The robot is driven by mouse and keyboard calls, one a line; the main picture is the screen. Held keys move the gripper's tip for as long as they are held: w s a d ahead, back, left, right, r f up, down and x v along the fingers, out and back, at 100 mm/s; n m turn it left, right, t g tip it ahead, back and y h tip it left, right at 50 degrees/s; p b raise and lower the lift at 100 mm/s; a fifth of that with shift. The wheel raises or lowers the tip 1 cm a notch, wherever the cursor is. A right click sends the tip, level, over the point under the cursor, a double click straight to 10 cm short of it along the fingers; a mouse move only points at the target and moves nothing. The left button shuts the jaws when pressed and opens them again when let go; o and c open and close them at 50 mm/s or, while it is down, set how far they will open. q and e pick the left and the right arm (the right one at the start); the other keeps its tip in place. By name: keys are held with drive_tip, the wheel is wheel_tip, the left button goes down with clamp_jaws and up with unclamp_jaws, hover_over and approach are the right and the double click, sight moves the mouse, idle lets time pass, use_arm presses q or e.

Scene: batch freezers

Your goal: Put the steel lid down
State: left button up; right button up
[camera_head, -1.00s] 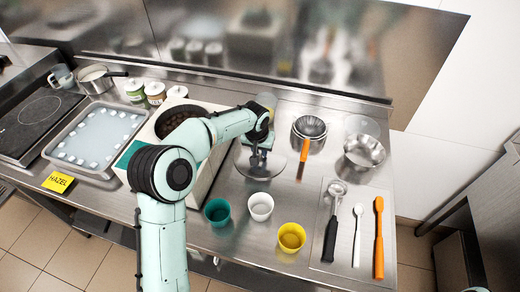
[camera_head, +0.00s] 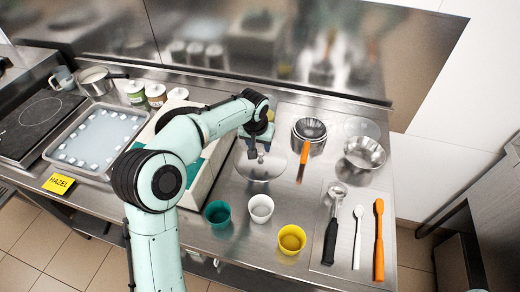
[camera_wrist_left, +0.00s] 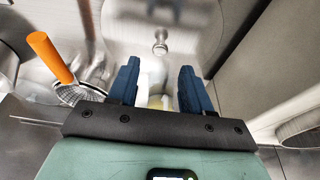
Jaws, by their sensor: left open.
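The steel lid (camera_head: 262,170) lies on the steel counter, just right of the white box-like bin and behind the small cups. It is a shiny round disc with a small knob in the middle. It also shows in the left wrist view (camera_wrist_left: 190,38), with its knob (camera_wrist_left: 160,42) beyond the fingers. My left gripper (camera_head: 256,148) is just above the lid. Its two blue fingers (camera_wrist_left: 160,85) are apart, with nothing between them, and the knob is clear of them. My right gripper does not show.
Green, white and yellow cups (camera_head: 261,207) stand in front of the lid. Nested steel bowls with an orange-handled tool (camera_head: 304,152) and another steel bowl (camera_head: 364,152) are to the right. A tray with utensils (camera_head: 345,210) lies front right. The bin (camera_head: 203,182) is close on the left.

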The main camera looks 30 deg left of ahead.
use_arm(q)
drive_tip(key=v, duration=0.6)
idle(0.4)
